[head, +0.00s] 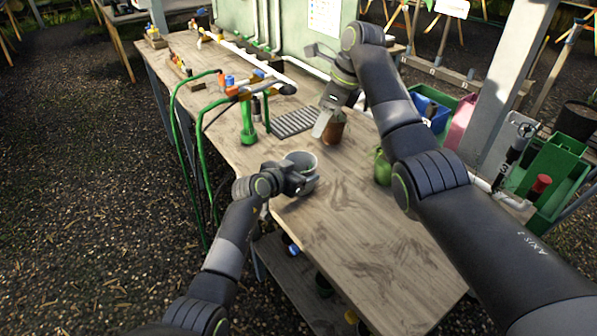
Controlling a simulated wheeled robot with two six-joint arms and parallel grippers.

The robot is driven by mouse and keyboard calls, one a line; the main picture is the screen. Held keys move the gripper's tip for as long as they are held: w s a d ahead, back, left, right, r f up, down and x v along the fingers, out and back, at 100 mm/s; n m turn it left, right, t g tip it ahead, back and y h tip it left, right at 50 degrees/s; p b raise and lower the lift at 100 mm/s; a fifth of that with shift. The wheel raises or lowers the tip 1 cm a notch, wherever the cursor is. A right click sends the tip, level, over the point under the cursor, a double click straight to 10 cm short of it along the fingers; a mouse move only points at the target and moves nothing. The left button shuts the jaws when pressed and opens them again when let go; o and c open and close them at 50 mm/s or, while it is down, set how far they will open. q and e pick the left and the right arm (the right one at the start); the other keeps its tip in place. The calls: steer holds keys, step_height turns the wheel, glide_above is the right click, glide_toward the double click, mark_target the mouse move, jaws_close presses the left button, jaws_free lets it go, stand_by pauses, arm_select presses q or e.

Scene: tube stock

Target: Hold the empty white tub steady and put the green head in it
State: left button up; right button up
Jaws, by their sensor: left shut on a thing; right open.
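A pale grey-white tub (302,160) stands upright near the left edge of the wooden bench. Its inside looks empty. My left gripper (299,180) is shut on its near side. My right gripper (331,104) is open, above and behind the tub, over a brown jar with a pale piece beside it. A rounded green item (382,168) stands on the bench to the right of the tub, partly hidden by my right arm. I cannot tell whether it is the green head.
The bench (345,245) is clear in front of the tub. The brown jar (334,128) and a grey ribbed mat (294,122) lie behind it. Green hoses with a fitting (248,135) stand at left. Green crates (550,170) and a post are at right.

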arm_select(q)
steer(key=o, duration=1.1)
steer(key=shift+c, duration=0.2)
steer(key=v, duration=1.2)
